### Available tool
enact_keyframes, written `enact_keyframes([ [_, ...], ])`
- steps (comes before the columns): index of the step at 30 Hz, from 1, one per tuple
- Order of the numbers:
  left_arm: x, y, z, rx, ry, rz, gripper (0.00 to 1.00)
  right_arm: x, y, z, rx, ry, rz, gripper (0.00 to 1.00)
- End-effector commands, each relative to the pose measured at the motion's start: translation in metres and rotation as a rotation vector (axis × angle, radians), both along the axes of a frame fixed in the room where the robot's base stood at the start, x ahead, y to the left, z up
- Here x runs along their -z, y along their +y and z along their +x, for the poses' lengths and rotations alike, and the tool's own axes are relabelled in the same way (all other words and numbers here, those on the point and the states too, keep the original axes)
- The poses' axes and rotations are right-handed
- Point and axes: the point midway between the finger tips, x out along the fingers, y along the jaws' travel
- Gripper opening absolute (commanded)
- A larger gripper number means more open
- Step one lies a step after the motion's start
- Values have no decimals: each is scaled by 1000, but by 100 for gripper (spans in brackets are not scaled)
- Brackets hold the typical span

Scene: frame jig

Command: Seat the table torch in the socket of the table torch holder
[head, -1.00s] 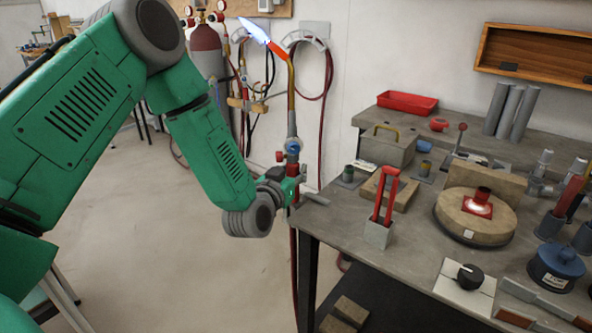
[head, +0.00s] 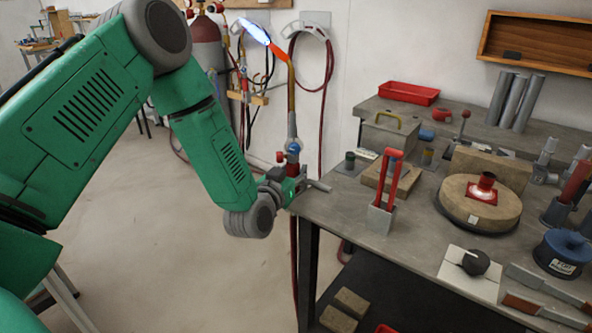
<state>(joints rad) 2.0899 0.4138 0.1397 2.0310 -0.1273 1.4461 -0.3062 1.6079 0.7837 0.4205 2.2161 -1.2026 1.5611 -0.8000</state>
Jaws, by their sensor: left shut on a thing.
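The table torch (head: 292,125) is upright in my left gripper (head: 296,186), with a brass neck bent to the left and an orange tip. A blue-white flame (head: 255,31) burns at the tip. Blue and red knobs show just above the jaws, and a dark red hose hangs below. My left gripper is shut on its lower body, at the left edge of the bench. A small dark upright cylinder on a grey base (head: 349,161) stands on the bench to the right; it looks like the torch holder, but its socket opening is too small to make out. My right gripper is not in view.
The bench (head: 335,205) has a grey block with red-handled tongs (head: 381,218), a round brick turntable (head: 480,207) with a glowing red piece, and a grey box with a yellow handle (head: 388,137). Bare bench top lies just right of my gripper. Hoses hang on the wall behind.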

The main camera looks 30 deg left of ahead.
Motion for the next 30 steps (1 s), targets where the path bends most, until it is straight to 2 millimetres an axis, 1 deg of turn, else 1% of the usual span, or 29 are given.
enact_keyframes([
  [10, -2, 0, 1, 0, -5, 1, 0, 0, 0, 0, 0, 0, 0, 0],
  [30, 5, 0, 1, 0, -5, 1, 0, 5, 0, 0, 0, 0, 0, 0],
])
